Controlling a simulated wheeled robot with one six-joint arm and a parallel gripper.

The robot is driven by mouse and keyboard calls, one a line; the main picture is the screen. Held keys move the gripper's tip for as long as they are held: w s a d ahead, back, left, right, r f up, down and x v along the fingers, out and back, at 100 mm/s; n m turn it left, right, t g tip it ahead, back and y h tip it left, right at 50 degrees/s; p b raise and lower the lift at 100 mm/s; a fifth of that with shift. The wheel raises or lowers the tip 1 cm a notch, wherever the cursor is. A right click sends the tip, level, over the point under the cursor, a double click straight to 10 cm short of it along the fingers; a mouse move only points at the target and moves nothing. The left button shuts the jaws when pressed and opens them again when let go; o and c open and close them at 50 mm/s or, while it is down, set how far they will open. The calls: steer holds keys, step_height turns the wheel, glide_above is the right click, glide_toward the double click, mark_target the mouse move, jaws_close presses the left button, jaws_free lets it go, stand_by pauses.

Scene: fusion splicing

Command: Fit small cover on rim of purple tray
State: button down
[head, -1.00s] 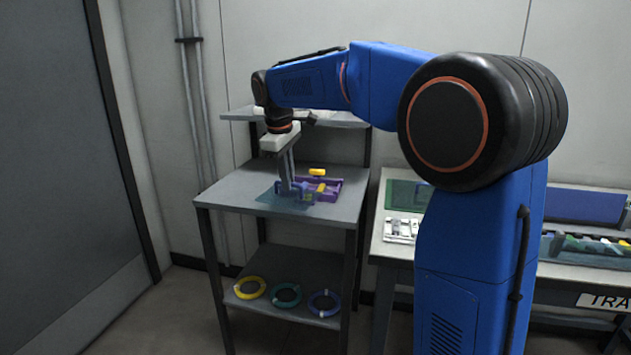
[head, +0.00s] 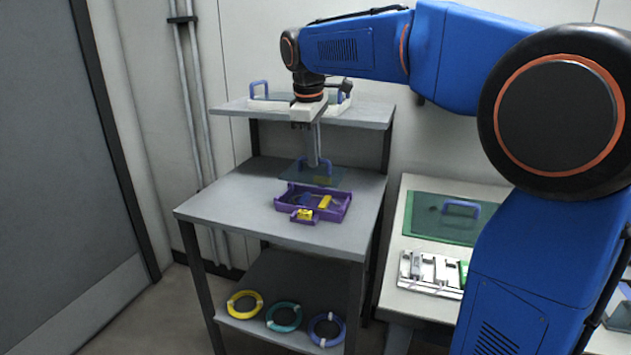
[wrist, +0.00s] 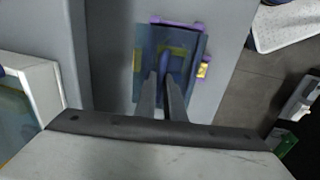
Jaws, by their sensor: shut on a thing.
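The small cover (head: 328,180) is a clear, dark-tinted flat plate with a blue handle. My gripper (head: 318,164) is shut on that handle and points down. The purple tray (head: 345,211) stands on the grey table, with yellow and blue pieces inside and a yellow piece at its front. In the head view the cover appears above the tray's far part, with a gap below it. In the wrist view the cover (wrist: 188,85) overlaps most of the tray (wrist: 172,21), whose purple rim shows at the top and right. My fingers (wrist: 163,88) hide part of the handle.
The table (head: 235,200) is clear left of the tray. An upper shelf (head: 365,113) behind holds pale items with blue handles. Yellow, teal and blue rings lie on the lower shelf (head: 265,283). A bench at right carries a green panel (head: 425,215) and a white device (head: 430,273).

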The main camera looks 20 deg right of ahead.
mark_target(314, 173)
steer(key=shift+f, duration=3.25)
steer(key=c, duration=1.8)
jaws_free()
steer(key=shift+f, duration=0.1)
steer(key=shift+c, duration=0.2)
step_height(314, 173, up, 12)
steer(key=s+a, duration=0.1)
steer(key=s, duration=0.1)
steer(key=shift+a, duration=0.2)
